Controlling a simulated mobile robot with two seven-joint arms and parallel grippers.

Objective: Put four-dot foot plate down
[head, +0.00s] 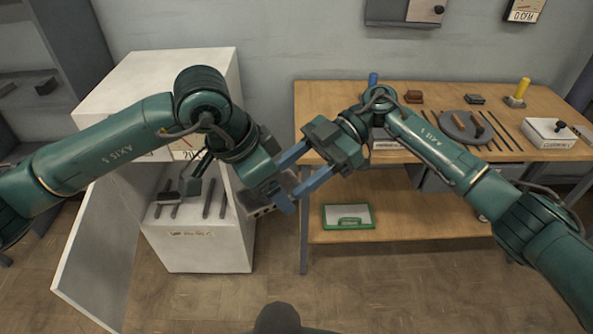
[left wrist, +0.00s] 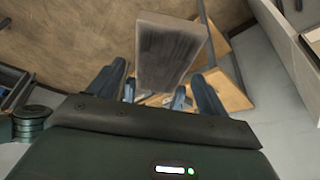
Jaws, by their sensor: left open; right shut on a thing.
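My right gripper (head: 290,180), with blue fingers, reaches to the middle of the head view, its fingers pointing left. It is shut on the four-dot foot plate (head: 258,209), a grey block showing below my left gripper; its dots are too small to count. In the left wrist view the foot plate (left wrist: 172,48) is a grey-brown slab rising above and between the fingers of my left gripper (left wrist: 157,80). The left gripper is open, and the two grippers face each other closely, fingers overlapping in the head view. Whether the left fingers touch the plate cannot be told.
A wooden workbench (head: 300,105) stands on the right with tools, a round grey plate (head: 465,127) and a white box (head: 557,133). A green-rimmed tray (head: 348,226) lies on its lower shelf. A white cabinet (head: 200,255) with an open door stands left. Floor between is free.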

